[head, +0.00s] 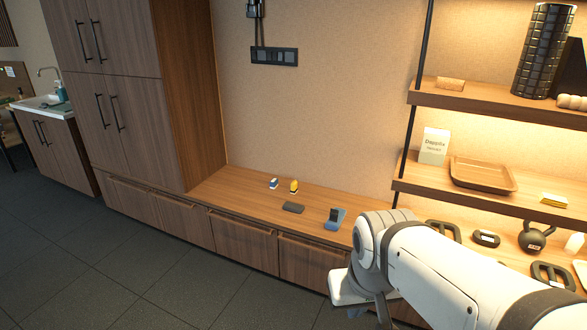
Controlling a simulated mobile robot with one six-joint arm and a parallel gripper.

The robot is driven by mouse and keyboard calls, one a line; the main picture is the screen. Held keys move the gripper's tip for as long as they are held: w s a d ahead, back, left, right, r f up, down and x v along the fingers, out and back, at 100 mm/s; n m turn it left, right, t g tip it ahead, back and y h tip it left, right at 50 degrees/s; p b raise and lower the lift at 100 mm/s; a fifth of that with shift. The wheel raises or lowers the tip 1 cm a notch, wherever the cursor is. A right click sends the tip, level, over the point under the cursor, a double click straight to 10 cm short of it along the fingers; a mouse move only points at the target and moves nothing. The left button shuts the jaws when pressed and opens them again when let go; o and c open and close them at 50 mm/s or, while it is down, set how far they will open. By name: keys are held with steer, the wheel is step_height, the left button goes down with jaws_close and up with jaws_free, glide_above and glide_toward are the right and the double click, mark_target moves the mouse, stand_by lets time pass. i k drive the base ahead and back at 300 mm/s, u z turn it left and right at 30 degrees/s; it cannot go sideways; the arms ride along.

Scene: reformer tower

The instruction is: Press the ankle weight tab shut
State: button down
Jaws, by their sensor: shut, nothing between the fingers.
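A small blue-grey item (334,219) with a dark raised part sits on the wooden bench top, just left of my arm. It may be the ankle weight with its tab standing up, but it is too small to be sure. A flat dark grey item (293,207) lies to its left on the same top. My white arm comes in from the lower right and bends down in front of the bench. My gripper's fingers do not show. No part of the arm visibly touches the blue-grey item.
A small blue-and-white item (273,183) and a yellow-and-black item (294,187) stand farther back on the bench top (235,187). Shelves at the right hold a box (433,146) and a brown tray (482,174). A kettlebell (535,235) stands below them. Floor at the left is clear.

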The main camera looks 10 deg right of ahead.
mark_target(334, 214)
steer(key=u, duration=0.05)
steer(key=i, duration=1.1)
steer(key=u, duration=0.05)
